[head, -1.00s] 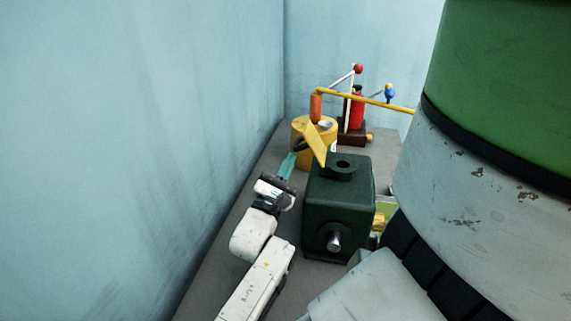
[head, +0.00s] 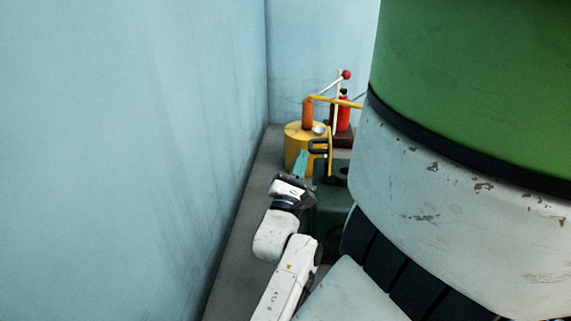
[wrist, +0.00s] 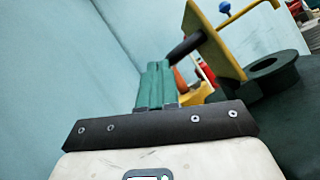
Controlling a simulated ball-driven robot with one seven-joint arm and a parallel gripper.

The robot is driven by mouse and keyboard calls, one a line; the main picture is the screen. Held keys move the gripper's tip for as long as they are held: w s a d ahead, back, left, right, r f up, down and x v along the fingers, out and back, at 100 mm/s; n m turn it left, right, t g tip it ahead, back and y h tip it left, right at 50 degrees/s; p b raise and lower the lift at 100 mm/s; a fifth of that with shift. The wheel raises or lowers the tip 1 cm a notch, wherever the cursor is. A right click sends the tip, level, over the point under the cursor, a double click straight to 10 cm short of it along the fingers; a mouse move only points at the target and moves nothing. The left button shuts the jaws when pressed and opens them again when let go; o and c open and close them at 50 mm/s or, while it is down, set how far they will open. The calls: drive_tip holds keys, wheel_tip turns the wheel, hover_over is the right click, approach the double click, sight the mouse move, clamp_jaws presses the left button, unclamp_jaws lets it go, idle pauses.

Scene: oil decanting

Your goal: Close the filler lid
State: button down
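The yellow filler lid (head: 331,160) stands upright beside the round collar (head: 341,173) of the dark green box (head: 332,225). The lid shows nearly edge-on in the head view, with its black handle (head: 318,147) pointing left.
A yellow drum (head: 297,145) with an orange cylinder (head: 308,115) stands behind my gripper. A red bottle (head: 343,113) and a red-knobbed lever (head: 346,75) are farther back. A blue wall (head: 130,150) lies to the left. My green and white body hides the right side.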

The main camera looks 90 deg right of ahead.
sight(316, 152)
drive_tip(key=s+r, duration=0.3)
drive_tip(key=shift+s+a, duration=0.2)
drive_tip(key=shift+s, duration=0.05)
drive_tip(key=s+m+g+y+p, duration=0.3)
drive_tip(key=s+m+y, duration=0.3)
drive_tip(key=m, duration=0.7)
drive_tip(key=shift+s+a+f+y+p, duration=0.3)
drive_tip(key=shift+s+a+f+p, duration=0.1)
drive_tip(key=shift+s, duration=0.7)
drive_tip(key=shift+s+m, duration=0.1)
drive_tip(key=shift+m, duration=0.2)
drive_tip(key=shift+f, duration=0.1)
